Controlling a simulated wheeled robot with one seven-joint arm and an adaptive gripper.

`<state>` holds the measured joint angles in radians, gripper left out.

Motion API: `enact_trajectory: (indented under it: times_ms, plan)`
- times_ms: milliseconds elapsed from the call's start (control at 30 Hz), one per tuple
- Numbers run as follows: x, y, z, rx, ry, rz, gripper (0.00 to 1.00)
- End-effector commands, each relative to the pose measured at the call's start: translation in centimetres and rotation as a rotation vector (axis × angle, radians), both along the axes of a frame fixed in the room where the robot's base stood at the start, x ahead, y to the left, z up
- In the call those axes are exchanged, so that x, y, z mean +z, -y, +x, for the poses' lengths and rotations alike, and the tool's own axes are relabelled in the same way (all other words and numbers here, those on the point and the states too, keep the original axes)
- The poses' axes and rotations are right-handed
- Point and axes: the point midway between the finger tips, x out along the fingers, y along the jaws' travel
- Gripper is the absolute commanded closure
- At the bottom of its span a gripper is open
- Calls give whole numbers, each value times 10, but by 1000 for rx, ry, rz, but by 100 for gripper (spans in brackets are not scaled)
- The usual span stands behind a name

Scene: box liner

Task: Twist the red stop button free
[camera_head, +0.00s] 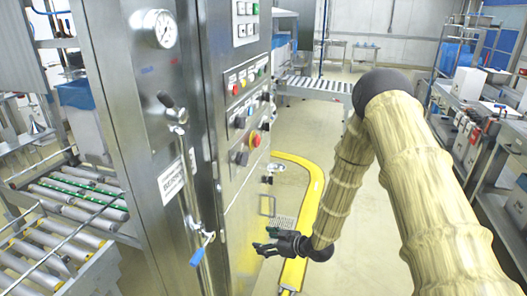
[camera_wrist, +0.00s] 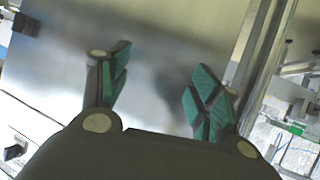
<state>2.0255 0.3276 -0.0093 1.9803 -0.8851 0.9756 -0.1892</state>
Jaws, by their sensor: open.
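The red stop button (camera_head: 254,140) sits on a yellow surround on the steel cabinet's control panel, left of centre in the head view. I cannot make it out in the wrist view. My gripper (camera_head: 262,240) is low in front of the cabinet, well below the button and apart from it. In the wrist view my gripper (camera_wrist: 160,62) has its two green-padded fingers spread, with nothing between them. A smooth, blurred steel surface lies beyond the fingertips.
The steel cabinet (camera_head: 235,185) carries several other knobs and small buttons. A blue-ended lever (camera_head: 202,250) sticks out from its left part. A yellow curved guard (camera_head: 315,185) runs along the floor behind my arm. A roller conveyor (camera_head: 70,205) stands at left, and workbenches (camera_head: 475,130) at right.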

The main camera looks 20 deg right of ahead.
Motion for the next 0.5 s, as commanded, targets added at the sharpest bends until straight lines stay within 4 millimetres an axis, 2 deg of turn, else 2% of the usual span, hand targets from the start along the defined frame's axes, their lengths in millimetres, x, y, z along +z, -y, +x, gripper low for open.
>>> enact_trajectory:
  times_ms: [33,100,200,300,400,500]
  plan:
    - [34,13,30,44,109,-7,37]
    - [76,26,60,119,248,-25,37]
    - [138,49,92,224,439,-66,37]
    - [195,74,112,322,612,-121,37]
    - [239,98,122,404,748,-178,37]
    - [270,118,125,466,844,-225,37]
